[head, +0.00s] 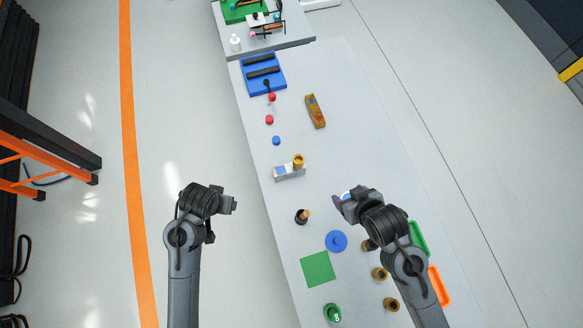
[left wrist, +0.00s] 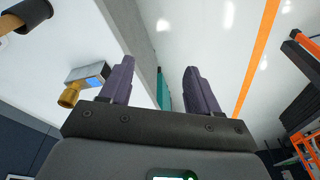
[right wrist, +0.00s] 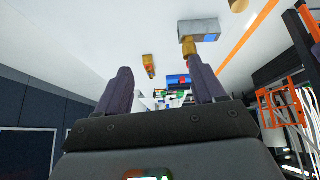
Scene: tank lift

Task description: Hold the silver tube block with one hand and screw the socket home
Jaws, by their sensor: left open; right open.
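The silver tube block (head: 284,175) lies near the middle of the table, with a blue patch on its side. A brass socket (head: 298,160) is at its right end; how deep it sits cannot be told. The left wrist view shows the block (left wrist: 92,72) and socket (left wrist: 69,96) left of the fingers; the right wrist view shows the block (right wrist: 199,29) and socket (right wrist: 189,47) beyond the right-hand finger. My left gripper (head: 232,204) is open and empty, off the table's left edge. My right gripper (head: 339,204) is open, above the table, right of and nearer than the block.
A dark cylinder with a tan top (head: 302,216), a blue disc (head: 336,241) and a green mat (head: 318,269) lie nearer. Beyond the block are a blue button (head: 276,141), a wooden block (head: 315,111) and a blue tray (head: 277,86). Green and orange bins (head: 439,287) are at right.

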